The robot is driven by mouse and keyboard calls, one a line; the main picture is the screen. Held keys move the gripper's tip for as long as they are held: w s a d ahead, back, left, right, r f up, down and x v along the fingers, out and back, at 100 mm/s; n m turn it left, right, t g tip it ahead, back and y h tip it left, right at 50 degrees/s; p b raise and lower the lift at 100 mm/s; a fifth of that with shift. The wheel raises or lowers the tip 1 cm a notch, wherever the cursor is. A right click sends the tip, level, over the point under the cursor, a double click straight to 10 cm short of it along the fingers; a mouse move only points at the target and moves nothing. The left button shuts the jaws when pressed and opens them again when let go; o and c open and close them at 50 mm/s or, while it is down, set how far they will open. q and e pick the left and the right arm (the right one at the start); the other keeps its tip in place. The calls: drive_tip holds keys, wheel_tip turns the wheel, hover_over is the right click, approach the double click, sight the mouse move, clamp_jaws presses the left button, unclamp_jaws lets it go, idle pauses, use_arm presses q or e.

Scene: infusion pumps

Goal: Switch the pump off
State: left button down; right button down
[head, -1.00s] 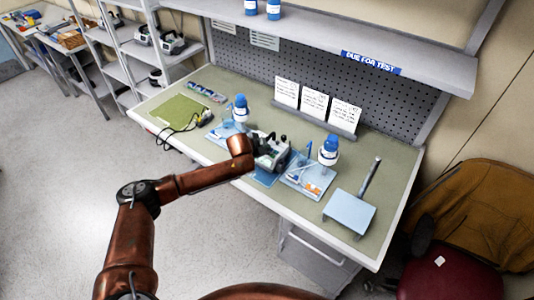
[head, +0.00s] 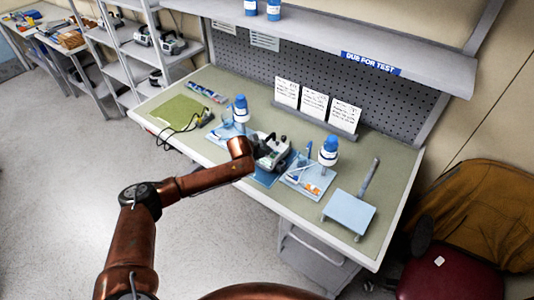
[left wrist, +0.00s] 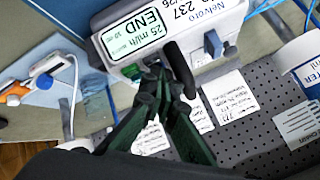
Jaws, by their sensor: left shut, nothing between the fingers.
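The pump (head: 273,156) is a pale, boxy device standing on a blue mat on the bench. In the left wrist view the pump (left wrist: 165,14) fills the top, and its lit green screen (left wrist: 136,33) reads "END" and "25 ml/h". A dark bar (left wrist: 181,68), a grey rounded part (left wrist: 217,73) and a blue part (left wrist: 212,43) are at its edge. My left gripper (left wrist: 163,82) is shut and empty, its dark fingertips close to the screen and the dark bar; I cannot tell if they touch. In the head view my arm hides the fingers. My right gripper is not in view.
Blue-capped bottles stand left (head: 240,106) and right (head: 328,150) of the pump. A tray (head: 318,187) with small items lies to its right, then a platform with a post (head: 349,212). White cards (head: 315,105) stand behind.

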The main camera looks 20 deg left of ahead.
use_arm(q)
drive_tip(key=shift+f, duration=0.55)
idle(0.9)
drive_tip(key=shift+r+p, duration=0.95)
drive_tip(key=shift+p, duration=0.05)
wheel_tip(320, 180, up, 5)
drive_tip(key=p, duration=0.5)
drive_tip(key=shift+r, duration=0.1)
idle(0.4)
